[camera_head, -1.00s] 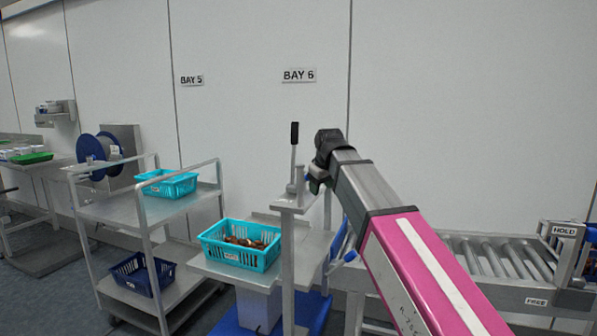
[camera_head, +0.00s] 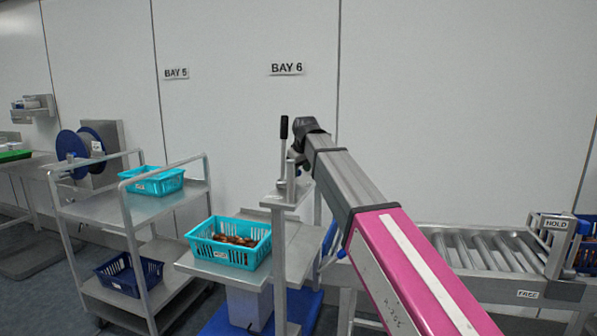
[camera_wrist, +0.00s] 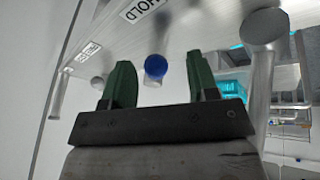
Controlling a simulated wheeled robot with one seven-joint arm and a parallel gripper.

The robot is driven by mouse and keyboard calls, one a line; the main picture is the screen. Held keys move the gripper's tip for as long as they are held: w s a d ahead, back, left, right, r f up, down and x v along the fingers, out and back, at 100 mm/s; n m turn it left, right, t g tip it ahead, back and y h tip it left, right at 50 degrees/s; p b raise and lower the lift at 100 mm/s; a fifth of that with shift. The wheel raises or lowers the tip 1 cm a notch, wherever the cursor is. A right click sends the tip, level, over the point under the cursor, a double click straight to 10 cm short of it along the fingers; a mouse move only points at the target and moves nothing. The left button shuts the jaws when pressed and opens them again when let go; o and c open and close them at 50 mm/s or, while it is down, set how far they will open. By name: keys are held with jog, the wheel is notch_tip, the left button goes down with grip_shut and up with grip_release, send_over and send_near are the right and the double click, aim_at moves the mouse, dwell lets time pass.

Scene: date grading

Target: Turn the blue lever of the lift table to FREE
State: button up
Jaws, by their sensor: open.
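The lift table (camera_head: 303,262) stands at the centre with a blue base and a thin post topped by a small plate and a black-handled upright rod. My gripper (camera_wrist: 158,62) is open, with two green fingers apart and nothing held. A round blue end (camera_wrist: 155,68), seemingly of the blue lever, shows between the fingertips in the wrist view; contact cannot be told. A HOLD label (camera_wrist: 145,8) and a second, hard-to-read label (camera_wrist: 87,50) lie on the pale surface beyond. In the head view my dark wrist is just right of the rod; the fingers are largely hidden.
A turquoise crate (camera_head: 205,252) of dates sits on the lift table. A cart (camera_head: 115,212) with crates stands left. A grey cylinder (camera_wrist: 263,28) is right of my fingers.

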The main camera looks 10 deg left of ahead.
jog(key=shift+w+a, duration=0.4)
jog(key=shift+w, duration=0.45)
jog(key=shift+w+a+f, duration=0.1)
jog(key=shift+w+f, duration=0.1)
jog(key=shift+f, duration=0.35)
jog(key=c, duration=0.9)
